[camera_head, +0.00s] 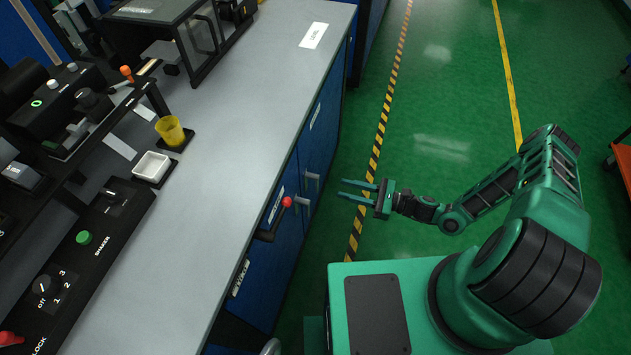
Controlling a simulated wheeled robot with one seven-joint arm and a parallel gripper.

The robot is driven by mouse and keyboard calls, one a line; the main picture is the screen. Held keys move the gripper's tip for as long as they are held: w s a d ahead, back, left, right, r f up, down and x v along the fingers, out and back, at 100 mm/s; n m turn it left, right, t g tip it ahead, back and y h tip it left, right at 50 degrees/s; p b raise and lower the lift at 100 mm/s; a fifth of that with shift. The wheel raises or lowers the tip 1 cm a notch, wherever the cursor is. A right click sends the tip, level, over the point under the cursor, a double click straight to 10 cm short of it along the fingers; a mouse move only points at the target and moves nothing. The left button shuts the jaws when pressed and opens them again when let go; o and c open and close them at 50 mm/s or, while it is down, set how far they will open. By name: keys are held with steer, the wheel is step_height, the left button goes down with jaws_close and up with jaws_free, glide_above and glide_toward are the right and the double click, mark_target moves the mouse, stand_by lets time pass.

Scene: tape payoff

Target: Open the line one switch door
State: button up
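Blue cabinet doors sit under the counter's right edge, an upper one (323,138) and a lower one (289,243). Both look shut. Two metal handles stick out side by side, one upper (312,178) and one lower (302,203). The doors carry white labels too small to read, so I cannot tell which is the line one switch door. My gripper (342,188) is open and empty. Its two fingers point left toward the handles, with a gap between them and the fingertips.
A red-knobbed lever (287,202) juts out from the cabinet front near the handles. The grey counter (225,150) holds a yellow cup (170,131), a white dish (151,167) and a shaker panel (85,238). Green floor (440,110) with striped tape is clear beyond my arm.

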mark_target(317, 181)
steer(key=x, duration=1.1)
jaws_close()
steer(key=shift+d, duration=0.1)
